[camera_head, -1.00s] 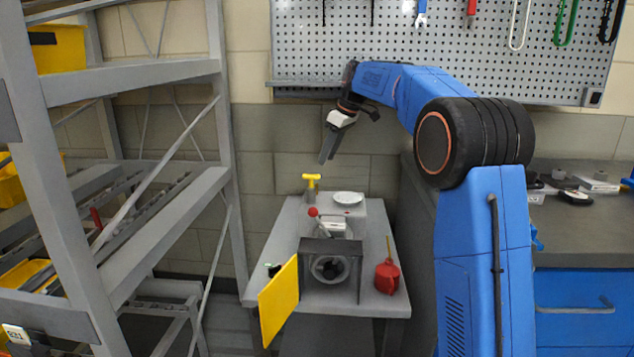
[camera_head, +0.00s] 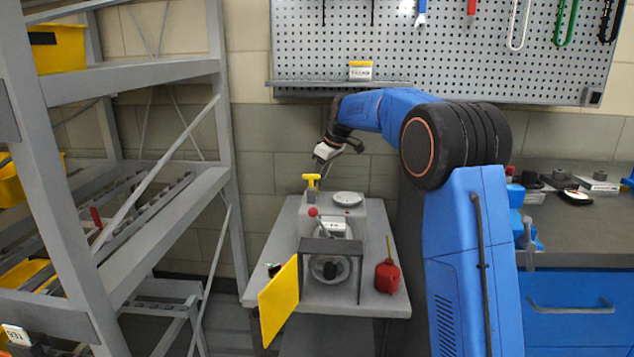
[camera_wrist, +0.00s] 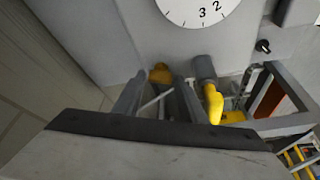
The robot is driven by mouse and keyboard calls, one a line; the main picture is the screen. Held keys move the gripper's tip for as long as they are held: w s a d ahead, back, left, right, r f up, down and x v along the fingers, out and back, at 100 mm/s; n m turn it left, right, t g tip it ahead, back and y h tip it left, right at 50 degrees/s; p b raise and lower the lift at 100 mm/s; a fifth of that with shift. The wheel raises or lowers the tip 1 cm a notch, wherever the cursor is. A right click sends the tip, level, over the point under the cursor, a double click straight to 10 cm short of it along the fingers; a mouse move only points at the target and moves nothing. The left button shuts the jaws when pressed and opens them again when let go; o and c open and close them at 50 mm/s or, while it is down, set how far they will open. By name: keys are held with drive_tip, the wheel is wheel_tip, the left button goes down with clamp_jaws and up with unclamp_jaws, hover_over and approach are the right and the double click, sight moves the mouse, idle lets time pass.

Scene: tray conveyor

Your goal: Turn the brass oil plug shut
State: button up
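A small brass-yellow knob, which looks like the oil plug (camera_wrist: 160,73), shows in the wrist view just beyond and between my fingertips. I cannot make it out in the head view. My gripper (camera_wrist: 157,92) is open, its two grey fingers apart with nothing held between them. In the head view my gripper (camera_head: 321,165) points down behind the yellow T-handle (camera_head: 311,178) on the grey machine (camera_head: 318,217). The T-handle on its grey stem also shows right of my fingers in the wrist view (camera_wrist: 213,103). Whether a finger touches the plug cannot be told.
A round dial (camera_head: 347,199) lies on the machine's top. A red-knobbed lever (camera_head: 313,212), an open yellow door (camera_head: 279,300) and a red oil can (camera_head: 387,276) are nearer. A grey rack (camera_head: 215,130) stands left and a counter (camera_head: 590,222) right.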

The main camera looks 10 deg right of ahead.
drive_tip(key=c, duration=0.8)
drive_tip(key=shift+m, duration=0.4)
drive_tip(key=m, duration=0.2)
drive_tip(key=m+t+h, duration=0.1)
drive_tip(key=m+h, duration=0.1)
drive_tip(key=m, duration=0.1)
drive_tip(key=shift+s+a+m, duration=0.15)
drive_tip(key=shift+a+m, duration=0.1)
drive_tip(key=shift+m, duration=0.05)
drive_tip(key=m+h, duration=0.1)
drive_tip(key=m, duration=0.2)
drive_tip(key=m+h, duration=0.1)
drive_tip(key=m, duration=0.2)
drive_tip(key=shift+a+m+h, duration=0.15)
drive_tip(key=shift+m+h, duration=0.25)
drive_tip(key=o, duration=0.8)
